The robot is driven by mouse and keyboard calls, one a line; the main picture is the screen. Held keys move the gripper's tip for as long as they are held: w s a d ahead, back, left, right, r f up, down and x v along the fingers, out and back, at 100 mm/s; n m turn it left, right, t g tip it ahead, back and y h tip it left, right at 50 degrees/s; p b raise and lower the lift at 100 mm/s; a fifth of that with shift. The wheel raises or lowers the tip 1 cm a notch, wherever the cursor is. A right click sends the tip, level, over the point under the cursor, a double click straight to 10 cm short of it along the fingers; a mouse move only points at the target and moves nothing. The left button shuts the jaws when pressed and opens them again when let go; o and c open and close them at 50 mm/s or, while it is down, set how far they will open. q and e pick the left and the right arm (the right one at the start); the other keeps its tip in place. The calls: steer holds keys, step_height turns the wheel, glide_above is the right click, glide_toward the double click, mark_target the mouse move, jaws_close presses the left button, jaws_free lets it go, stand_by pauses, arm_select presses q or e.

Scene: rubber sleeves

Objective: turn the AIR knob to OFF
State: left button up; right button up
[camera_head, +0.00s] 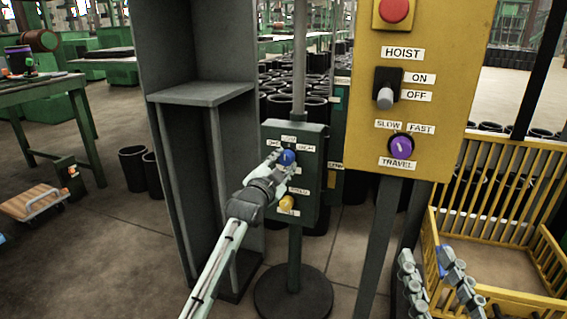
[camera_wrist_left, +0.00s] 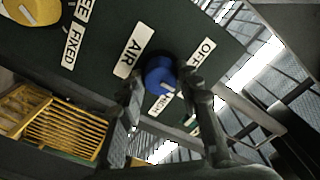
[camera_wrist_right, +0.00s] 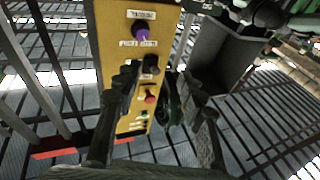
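The AIR knob is a round blue knob (camera_head: 287,158) on a dark green control box (camera_head: 310,150) on a post. In the head view OFF is to its left, LOW above and HIGH to its right. In the left wrist view the blue knob (camera_wrist_left: 159,76) has a pale mark on its lower-right side, away from the OFF label (camera_wrist_left: 203,52). My left gripper (camera_head: 284,165) is open, its fingers on either side of the knob; whether they touch it is unclear. My right gripper (camera_wrist_right: 152,78) is open and empty, off to the right.
A yellow knob (camera_head: 286,202) sits lower on the same box. A yellow hoist panel (camera_head: 450,110) with a red button, switch and purple travel knob (camera_head: 401,147) stands at right. A grey shelf unit (camera_head: 200,94) stands at left, a yellow cage (camera_head: 500,200) at lower right.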

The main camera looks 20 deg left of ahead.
arm_select(q)
steer(key=c, duration=0.4)
steer(key=shift+r+n+p, duration=0.15)
steer(key=shift+n+p, duration=0.55)
steer(key=shift+p, duration=0.25)
steer(key=shift+n+p, duration=1)
steer(key=shift+n, duration=0.1)
arm_select(e)
steer(key=s+d+f+g+h, duration=0.1)
steer(key=d+f+g+h, duration=0.6)
steer(key=f, duration=0.8)
arm_select(q)
steer(key=shift+n+p, duration=0.6)
steer(key=shift+n, duration=0.1)
steer(key=n+p, duration=0.2)
steer(key=n, duration=0.1)
steer(key=shift+n, duration=0.6)
arm_select(e)
steer(key=s+d+f+m+g+h, duration=0.1)
steer(key=s+d+f+m+g, duration=0.1)
steer(key=s+d+f+g, duration=0.7)
steer(key=shift+s+d+f+h, duration=0.15)
steer(key=shift+s+d+h, duration=0.25)
steer(key=shift+s+d, duration=1.05)
steer(key=shift+w+d, duration=0.1)
